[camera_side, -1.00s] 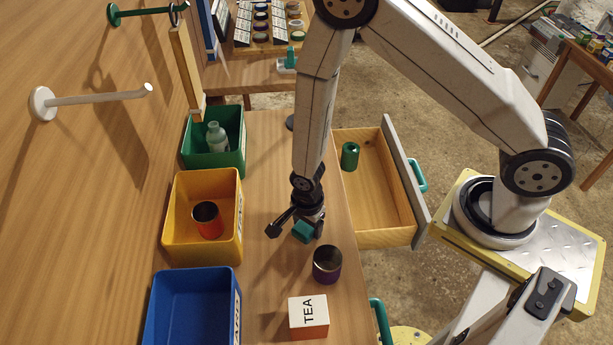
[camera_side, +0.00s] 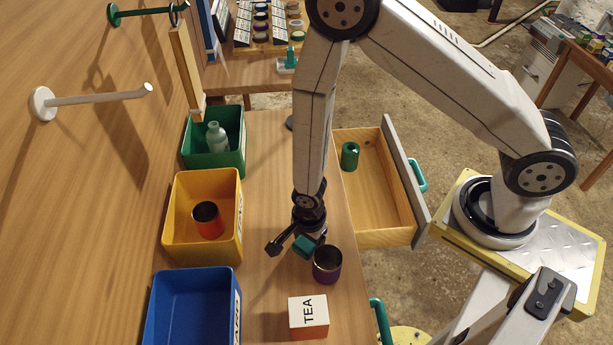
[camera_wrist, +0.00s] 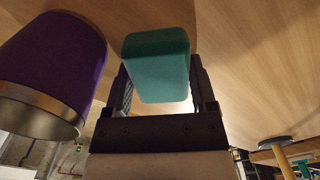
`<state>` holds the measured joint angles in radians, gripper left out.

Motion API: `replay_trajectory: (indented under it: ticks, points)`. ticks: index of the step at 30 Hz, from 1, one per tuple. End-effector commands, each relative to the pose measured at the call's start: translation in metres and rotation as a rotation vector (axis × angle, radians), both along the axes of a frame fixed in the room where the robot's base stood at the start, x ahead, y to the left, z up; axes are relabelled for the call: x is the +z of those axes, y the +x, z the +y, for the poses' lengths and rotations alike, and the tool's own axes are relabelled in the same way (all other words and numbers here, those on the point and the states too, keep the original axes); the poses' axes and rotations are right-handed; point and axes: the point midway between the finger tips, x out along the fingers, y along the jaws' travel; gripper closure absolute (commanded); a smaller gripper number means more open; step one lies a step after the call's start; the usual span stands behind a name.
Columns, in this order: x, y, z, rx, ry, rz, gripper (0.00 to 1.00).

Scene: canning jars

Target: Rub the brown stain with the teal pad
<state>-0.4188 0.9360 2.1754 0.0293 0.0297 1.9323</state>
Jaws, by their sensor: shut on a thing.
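My gripper (camera_side: 297,246) is shut on the teal pad (camera_side: 304,244), a small rounded block, over the wooden worktop (camera_side: 262,300). In the wrist view the pad (camera_wrist: 160,62) sits between the two fingers. I cannot tell whether its underside touches the wood. The pad is close beside the purple cup (camera_side: 327,268). I see no brown stain in either view; my arm and gripper hide part of the worktop.
The purple cup (camera_wrist: 52,65) fills the left of the wrist view. A TEA box (camera_side: 309,318) stands nearer the camera. Green (camera_side: 190,165), yellow (camera_side: 175,240) and blue (camera_side: 160,310) bins line the left. An open drawer (camera_side: 385,238) holds a green cylinder (camera_side: 349,156).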

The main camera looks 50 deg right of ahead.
Motion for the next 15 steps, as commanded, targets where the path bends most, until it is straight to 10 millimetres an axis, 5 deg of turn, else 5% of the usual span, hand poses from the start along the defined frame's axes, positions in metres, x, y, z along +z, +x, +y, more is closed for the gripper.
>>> replay_trajectory:
  ticks: [15]
  points:
    - [0.0013,-0.0061,0.005,-0.001,-0.001,0.002,0.83]
